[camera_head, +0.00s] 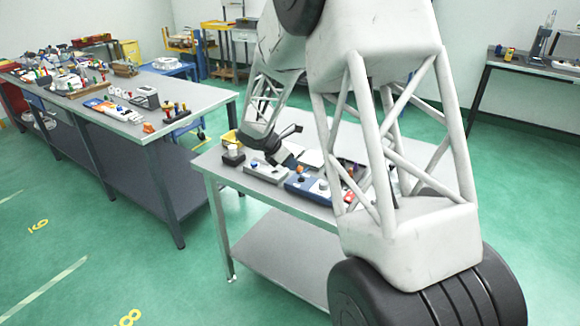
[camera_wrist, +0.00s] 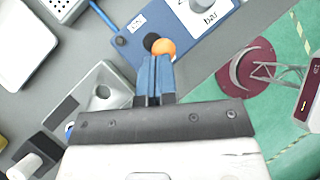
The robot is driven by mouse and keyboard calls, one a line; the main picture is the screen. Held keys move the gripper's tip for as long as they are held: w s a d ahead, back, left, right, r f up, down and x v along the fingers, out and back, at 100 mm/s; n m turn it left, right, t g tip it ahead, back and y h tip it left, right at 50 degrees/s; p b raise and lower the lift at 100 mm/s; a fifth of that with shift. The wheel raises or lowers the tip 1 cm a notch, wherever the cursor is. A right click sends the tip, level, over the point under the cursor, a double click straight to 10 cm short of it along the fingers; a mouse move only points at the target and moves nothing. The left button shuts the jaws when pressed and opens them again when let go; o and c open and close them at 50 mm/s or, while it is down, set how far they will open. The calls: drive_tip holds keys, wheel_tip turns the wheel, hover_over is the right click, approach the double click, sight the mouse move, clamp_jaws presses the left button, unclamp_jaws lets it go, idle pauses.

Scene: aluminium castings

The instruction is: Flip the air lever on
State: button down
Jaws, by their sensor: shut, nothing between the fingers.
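The air lever shows in the wrist view as an orange ball knob (camera_wrist: 164,48) beside a dark round part on a blue panel (camera_wrist: 125,45). The panel carries a small white label and a white gauge marked "bar" (camera_wrist: 209,14). My gripper (camera_wrist: 155,60) is shut and empty, its blue fingertips right at the near side of the knob. I cannot tell whether they touch it. In the head view the blue panel (camera_head: 298,187) lies on the metal table below my gripper, whose fingertips are hard to make out there.
A grey block with a round hole (camera_wrist: 108,85) lies left of my fingers. A dark red round object (camera_wrist: 240,72) is to the right, near the green floor. In the head view, a long bench (camera_head: 203,98) with many small parts stands at the left.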

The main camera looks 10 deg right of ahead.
drive_tip(key=shift+w+d+r+n+g+y, duration=0.15)
drive_tip(key=shift+w+d+n+g+y, duration=0.1)
drive_tip(key=shift+w+d+g+y, duration=0.45)
drive_tip(key=shift+w+d+r+n+g+y, duration=0.15)
drive_tip(key=shift+w+d+n+g+y, duration=0.1)
drive_tip(key=shift+w+d+g+y, duration=0.5)
drive_tip(key=shift+g+y, duration=0.25)
drive_tip(key=shift+y, duration=0.2)
drive_tip(key=shift+w+d, duration=0.2)
drive_tip(key=shift+d, duration=0.05)
drive_tip(key=shift+r, duration=0.8)
drive_tip(key=shift+a, duration=0.1)
